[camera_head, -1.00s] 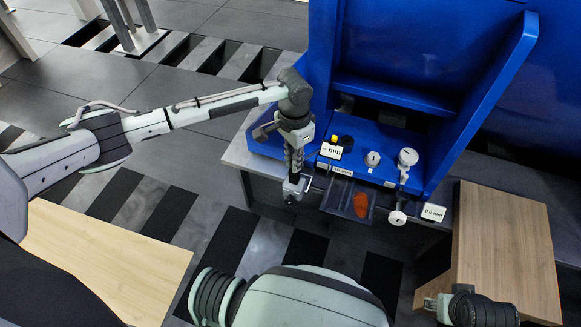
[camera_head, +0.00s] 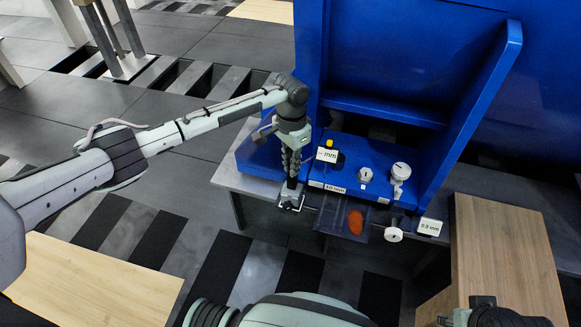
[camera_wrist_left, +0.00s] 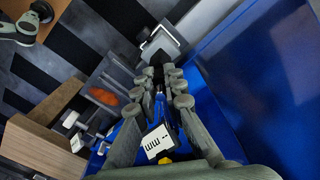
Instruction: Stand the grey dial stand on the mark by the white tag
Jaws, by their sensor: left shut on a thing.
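My left gripper (camera_head: 291,188) points down just off the bench's front left corner. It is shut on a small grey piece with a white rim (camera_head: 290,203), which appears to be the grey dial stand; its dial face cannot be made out. In the left wrist view the held piece (camera_wrist_left: 160,43) sits beyond my fingertips (camera_wrist_left: 158,76). A white tag reading "-- mm" (camera_head: 327,155) stands on the blue bench top beside a yellow cap, right of and behind the gripper. It also shows in the wrist view (camera_wrist_left: 157,142). The mark cannot be made out. My right gripper (camera_head: 447,319) is cut off at the lower edge.
A white knob (camera_head: 366,175) and a white dial (camera_head: 400,171) stand on the blue bench (camera_head: 345,172). Another white dial (camera_head: 393,234) and a "0.0 mm" tag (camera_head: 430,226) are at the front right. A dark tray (camera_head: 329,220) with an orange oval juts forward. A wooden top (camera_head: 500,250) lies right.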

